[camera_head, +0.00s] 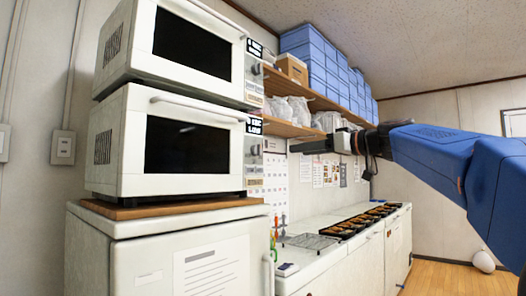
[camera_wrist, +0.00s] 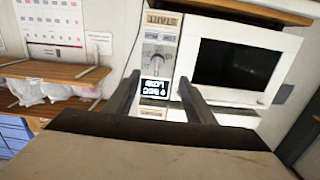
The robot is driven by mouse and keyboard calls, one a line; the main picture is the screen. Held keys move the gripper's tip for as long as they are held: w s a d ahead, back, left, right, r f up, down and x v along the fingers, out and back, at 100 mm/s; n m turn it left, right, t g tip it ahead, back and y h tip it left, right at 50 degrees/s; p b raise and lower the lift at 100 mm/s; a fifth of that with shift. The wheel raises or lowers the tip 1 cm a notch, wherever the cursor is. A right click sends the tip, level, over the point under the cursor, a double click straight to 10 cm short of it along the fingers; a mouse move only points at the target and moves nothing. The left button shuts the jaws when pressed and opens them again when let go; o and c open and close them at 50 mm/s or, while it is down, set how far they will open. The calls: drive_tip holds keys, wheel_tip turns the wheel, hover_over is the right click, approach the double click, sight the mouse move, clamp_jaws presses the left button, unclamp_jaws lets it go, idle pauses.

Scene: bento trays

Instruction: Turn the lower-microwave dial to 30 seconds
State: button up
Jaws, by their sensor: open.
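The lower microwave (camera_head: 185,150) is white with a dark window and sits under a similar upper microwave (camera_head: 190,45). Its narrow control panel is on the right side of its front; in the wrist view the microwave (camera_wrist: 287,72) appears upside down. The dial (camera_wrist: 153,62) shows small on the panel, above a black label (camera_wrist: 153,85). My gripper (camera_head: 300,146) points left toward the panel, apart from it, at about the panel's height. In the wrist view my gripper's open, empty fingers (camera_wrist: 159,78) flank the panel. The dial's exact setting is too small to read.
A wooden shelf (camera_head: 290,129) with plastic bags is beside the microwaves, with blue boxes (camera_head: 318,60) on a higher shelf. A wall calendar (camera_head: 275,182) hangs below the shelf. Black trays (camera_head: 345,229) line the counter. Free air lies between gripper and panel.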

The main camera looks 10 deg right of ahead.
sight(258, 150)
drive_tip(key=r+x, duration=0.2)
drive_tip(key=x, duration=1.5)
drive_tip(key=shift+w, duration=0.35)
drive_tip(key=shift+d+r, duration=0.15)
drive_tip(key=c, duration=1)
